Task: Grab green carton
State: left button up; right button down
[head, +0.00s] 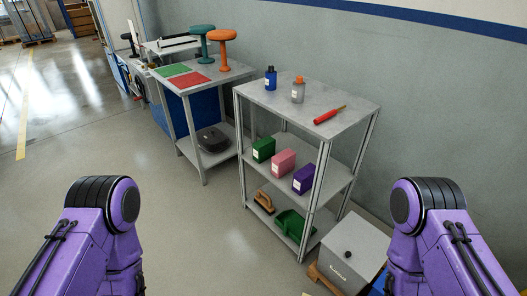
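The green carton (263,149) stands on the middle shelf of the grey shelf rack (338,178). It is the leftmost in a row of cartons. A pink carton (283,163) stands to its right, and a purple carton (304,179) stands further right. The front of the green carton is in clear view and has a small white label. Purple links of my two arms show at the lower left and lower right, well apart from the rack. Neither of my grippers is in view.
The rack's top holds a blue bottle (270,77), a grey bottle (298,90) and a red tool (329,115). Its posts stand near the cartons. A green bin (291,224) lies on the bottom shelf. A grey box (350,250) stands right of the rack. The floor in front is clear.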

aim_at(264, 149)
jog(key=z, duration=0.55)
jog(key=k, duration=0.65)
jog(key=u, duration=0.15)
jog(key=i, duration=0.6)
jog(key=u, duration=1.05)
jog(key=i, duration=1.55)
jog(key=z, duration=1.15)
jog(key=i, duration=0.4)
jog(key=z, duration=0.45)
